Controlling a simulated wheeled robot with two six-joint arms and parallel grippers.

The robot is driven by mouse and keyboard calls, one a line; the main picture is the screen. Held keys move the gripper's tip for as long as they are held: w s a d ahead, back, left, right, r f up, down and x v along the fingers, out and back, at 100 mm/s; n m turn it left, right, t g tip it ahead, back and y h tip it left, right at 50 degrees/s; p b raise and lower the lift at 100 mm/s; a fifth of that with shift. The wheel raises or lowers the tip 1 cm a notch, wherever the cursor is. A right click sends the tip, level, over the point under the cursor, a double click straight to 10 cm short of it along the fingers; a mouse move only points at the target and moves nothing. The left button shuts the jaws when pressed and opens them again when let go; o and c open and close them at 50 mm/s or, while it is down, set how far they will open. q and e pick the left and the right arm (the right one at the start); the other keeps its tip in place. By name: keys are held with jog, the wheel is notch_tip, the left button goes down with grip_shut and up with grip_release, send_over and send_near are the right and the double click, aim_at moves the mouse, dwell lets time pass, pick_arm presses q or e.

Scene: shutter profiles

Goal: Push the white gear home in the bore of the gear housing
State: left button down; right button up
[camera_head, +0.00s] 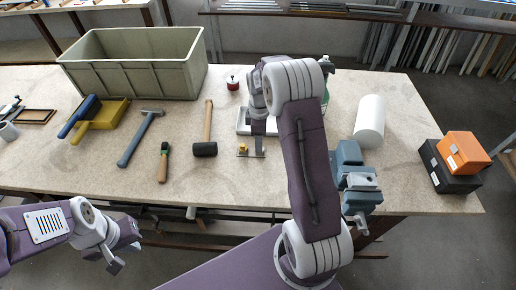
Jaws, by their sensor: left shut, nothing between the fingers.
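My left gripper (113,262) is at the lower left, in front of the table and below its edge, with its fingers shut and empty. My right arm (312,170) reaches over the middle of the table and bends down at its far end; its gripper is hidden behind the wrist. A white block or plate (242,121) shows partly beside that wrist, and I cannot tell whether it is the gear housing. I cannot make out the white gear or the bore; the right arm hides that part of the table.
On the table (200,185) are a grey-green crate (135,75), a blue-handled hammer (140,138), a mallet (207,130), a yellow dustpan (103,115), a blue vise (357,180), a white cylinder (370,120) and an orange box (462,152). The front left tabletop is clear.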

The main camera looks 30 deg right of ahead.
notch_tip(320, 180, down, 4)
jog(key=shift+s+d+f, duration=0.1)
jog(key=shift+d, duration=0.05)
jog(key=shift+w+f, duration=0.15)
jog(key=shift+w, duration=0.05)
jog(key=shift+s, duration=0.1)
grip_shut()
jog(key=shift+r, duration=0.4)
jog(key=r, duration=0.4)
jog(key=shift+s+d, duration=0.25)
jog(key=shift+d, duration=0.05)
jog(key=s+d+r+b, duration=0.1)
jog(key=s+d+r, duration=0.5)
jog(key=s+d, duration=0.1)
jog(key=shift+s+r, duration=0.15)
jog(key=shift+s, duration=0.4)
jog(key=shift+d, duration=0.1)
